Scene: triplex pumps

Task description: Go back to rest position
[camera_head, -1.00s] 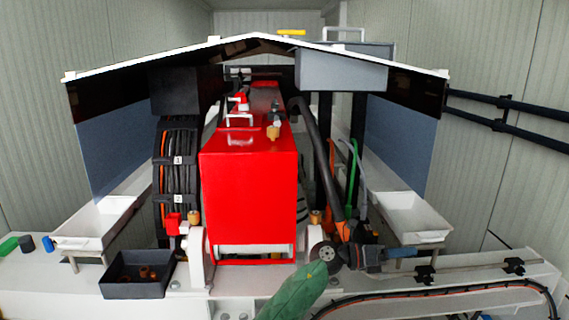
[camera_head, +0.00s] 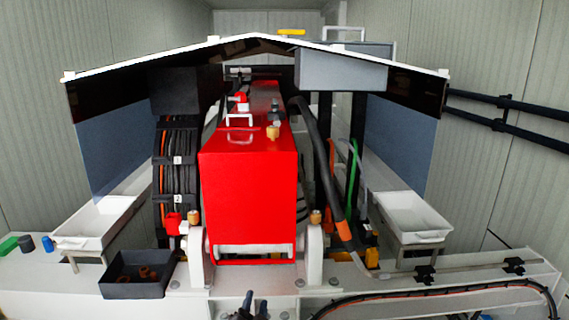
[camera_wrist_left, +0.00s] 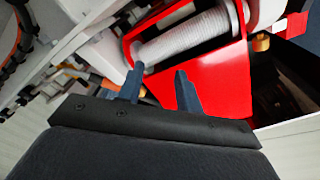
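My left gripper (camera_head: 255,301) shows at the bottom edge of the head view, left of the middle, as a pair of dark fingers. In the left wrist view its two blue-grey fingers (camera_wrist_left: 160,80) stand apart with nothing between them. It is in front of and below the big red pump housing (camera_head: 248,195). The wrist view looks at red machinery with a pale ribbed drum (camera_wrist_left: 185,40) behind the fingers. My right gripper is in neither view.
A black bin (camera_head: 137,284) with small brown parts sits at the lower left. White trays stand at left (camera_head: 92,242) and right (camera_head: 416,236). A cable (camera_head: 430,291) and a rail (camera_head: 455,268) run along the right. White brackets flank the red housing.

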